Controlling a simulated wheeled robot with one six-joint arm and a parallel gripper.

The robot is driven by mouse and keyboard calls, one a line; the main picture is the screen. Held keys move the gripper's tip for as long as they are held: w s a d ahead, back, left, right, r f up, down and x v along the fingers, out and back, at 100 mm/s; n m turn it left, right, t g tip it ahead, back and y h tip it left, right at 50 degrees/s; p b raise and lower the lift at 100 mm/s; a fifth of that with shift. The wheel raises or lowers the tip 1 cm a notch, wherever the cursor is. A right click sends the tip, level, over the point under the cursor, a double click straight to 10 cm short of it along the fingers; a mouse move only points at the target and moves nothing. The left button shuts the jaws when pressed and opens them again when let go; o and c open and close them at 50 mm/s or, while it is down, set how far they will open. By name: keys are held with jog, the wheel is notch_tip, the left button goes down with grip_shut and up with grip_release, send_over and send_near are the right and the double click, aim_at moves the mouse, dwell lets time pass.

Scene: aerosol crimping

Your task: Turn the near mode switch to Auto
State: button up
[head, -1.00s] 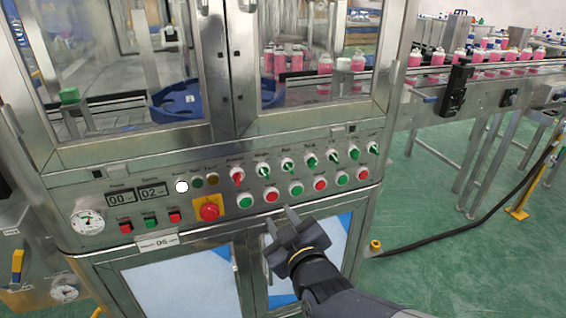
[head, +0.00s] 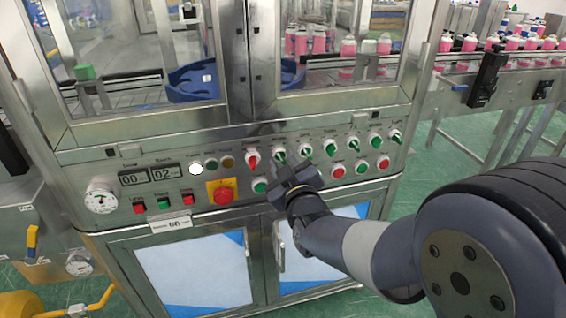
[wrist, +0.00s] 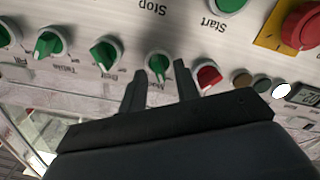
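A row of selector switches runs along the steel control panel. The green mode switch (wrist: 158,66) stands between the fingertips of my gripper (wrist: 159,78) in the wrist view; its label is partly covered by a finger and too small to read fully. My gripper is open, one finger on each side of the knob, with no clear contact seen. In the head view the same green switch (head: 280,155) shows just above my gripper (head: 291,168), whose fingers are hard to make out. The knob's handle points roughly up and down in the wrist view.
A red switch (wrist: 207,76) is close beside it, and another green switch (wrist: 105,53) on the other side. Push buttons, including a green one (head: 260,186), sit just below. A red emergency stop (head: 223,195) on a yellow plate is to the left.

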jog(key=shift+w+a, duration=0.1)
jog(key=shift+w, duration=0.2)
jog(key=shift+c, duration=0.4)
grip_shut()
